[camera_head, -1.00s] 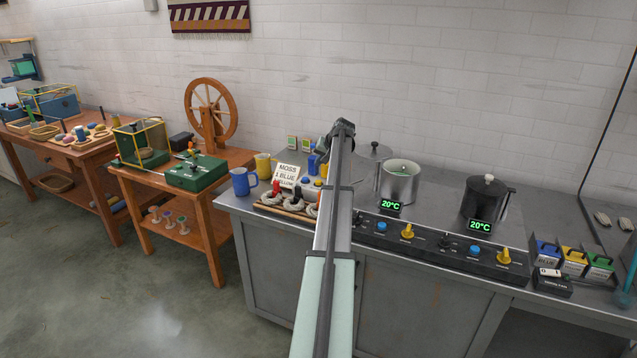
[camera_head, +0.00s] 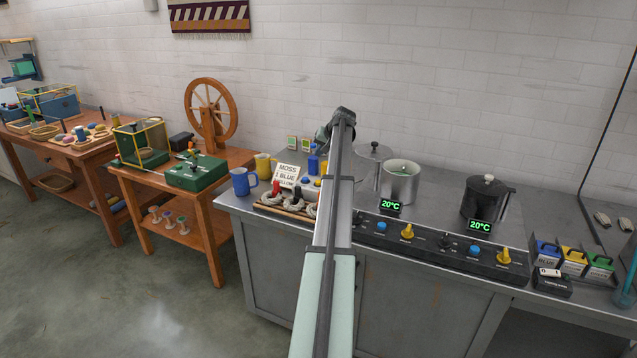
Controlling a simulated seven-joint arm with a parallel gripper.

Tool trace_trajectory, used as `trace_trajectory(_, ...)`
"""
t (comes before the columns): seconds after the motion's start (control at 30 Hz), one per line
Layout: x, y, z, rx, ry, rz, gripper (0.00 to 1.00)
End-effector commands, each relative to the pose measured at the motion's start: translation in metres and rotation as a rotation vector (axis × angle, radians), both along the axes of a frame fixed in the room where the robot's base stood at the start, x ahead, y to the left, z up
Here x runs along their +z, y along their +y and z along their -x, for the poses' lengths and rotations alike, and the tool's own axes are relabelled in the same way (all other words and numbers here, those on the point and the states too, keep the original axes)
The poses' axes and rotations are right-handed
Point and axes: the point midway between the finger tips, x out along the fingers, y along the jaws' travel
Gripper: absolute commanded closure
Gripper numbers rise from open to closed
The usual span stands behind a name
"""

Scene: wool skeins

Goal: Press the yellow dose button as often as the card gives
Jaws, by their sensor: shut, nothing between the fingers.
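The white card (camera_head: 288,174) stands on the left part of the steel counter. It reads MOSS, then 1 BLUE, and its lowest line, ending in YELLOW, is partly covered, so that number cannot be read. Just right of it is a pale dose unit (camera_head: 310,187) with a small blue button (camera_head: 304,180). A blue bottle (camera_head: 313,162) and a yellow one (camera_head: 323,168) stand behind it. I cannot clearly make out the yellow dose button beside my arm. My arm reaches over the counter; my gripper's fingers are hidden behind it.
Skeins (camera_head: 289,205) lie on a wooden tray before the card. A blue mug (camera_head: 243,182) and a yellow mug (camera_head: 263,166) stand left. Two pots, a steel one (camera_head: 401,185) and a dark one (camera_head: 484,203), stand right, behind a control strip with blue buttons and yellow knobs.

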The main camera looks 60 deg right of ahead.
Motion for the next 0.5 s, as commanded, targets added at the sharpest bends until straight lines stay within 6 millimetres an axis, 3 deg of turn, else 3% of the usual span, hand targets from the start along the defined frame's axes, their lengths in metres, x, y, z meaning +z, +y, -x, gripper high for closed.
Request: trace_trajectory(0.5,-0.0088,0.0004,0.0001,0.0,0.0,-0.001,1.0)
